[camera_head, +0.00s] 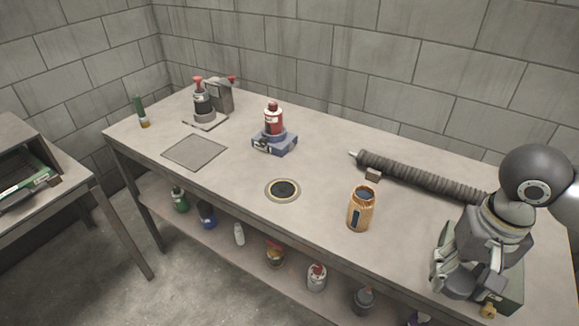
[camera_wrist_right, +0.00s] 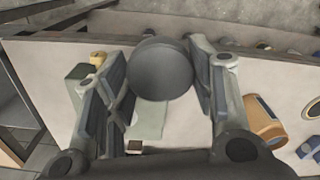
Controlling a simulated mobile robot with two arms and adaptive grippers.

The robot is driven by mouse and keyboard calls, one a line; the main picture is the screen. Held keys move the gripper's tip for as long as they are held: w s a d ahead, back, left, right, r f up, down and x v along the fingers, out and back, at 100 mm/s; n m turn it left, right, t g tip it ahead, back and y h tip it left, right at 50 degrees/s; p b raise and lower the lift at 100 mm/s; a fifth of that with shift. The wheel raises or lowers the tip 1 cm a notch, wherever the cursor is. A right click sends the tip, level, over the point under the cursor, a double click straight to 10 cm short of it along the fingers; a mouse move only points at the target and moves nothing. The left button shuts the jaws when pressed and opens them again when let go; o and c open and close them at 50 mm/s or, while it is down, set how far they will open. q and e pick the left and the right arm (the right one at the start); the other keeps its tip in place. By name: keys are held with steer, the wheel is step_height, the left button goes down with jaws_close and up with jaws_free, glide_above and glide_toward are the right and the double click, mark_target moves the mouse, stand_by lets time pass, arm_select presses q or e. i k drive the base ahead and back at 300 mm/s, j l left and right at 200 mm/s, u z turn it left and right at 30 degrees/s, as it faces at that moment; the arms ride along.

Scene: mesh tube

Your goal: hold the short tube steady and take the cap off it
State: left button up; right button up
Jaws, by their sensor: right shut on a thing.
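My right gripper (camera_head: 452,275) is low over the right end of the bench. It is shut on a dark grey round piece (camera_wrist_right: 160,70), which sits between both fingers in the right wrist view. Its flat round face shows; I cannot tell whether it is the cap alone or the short tube with its cap. In the head view the piece (camera_head: 459,286) is partly hidden by the fingers. A green box (camera_head: 510,289) is behind and beside the gripper, largely covered by it. My left gripper is not in view.
An orange jar (camera_head: 361,210) stands left of the gripper. A long ribbed hose (camera_head: 420,178) lies behind. A round inset ring (camera_head: 283,190), a red bottle on a blue base (camera_head: 274,125) and a grey plate (camera_head: 194,151) are farther left. The bench front between jar and gripper is clear.

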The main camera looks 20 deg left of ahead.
mark_target(363, 201)
steer(key=i+j+z, duration=0.1)
steer(key=j, duration=0.35)
steer(key=i+j+z, duration=0.1)
steer(key=j, duration=0.35)
steer(key=i+j+z, duration=0.1)
steer(key=j, duration=0.4)
steer(key=i+j+z, duration=0.1)
steer(key=j, duration=0.35)
steer(key=i+j+z, duration=0.1)
steer(key=j, duration=0.25)
steer(key=i+j+z, duration=0.15)
steer(key=i+j, duration=0.15)
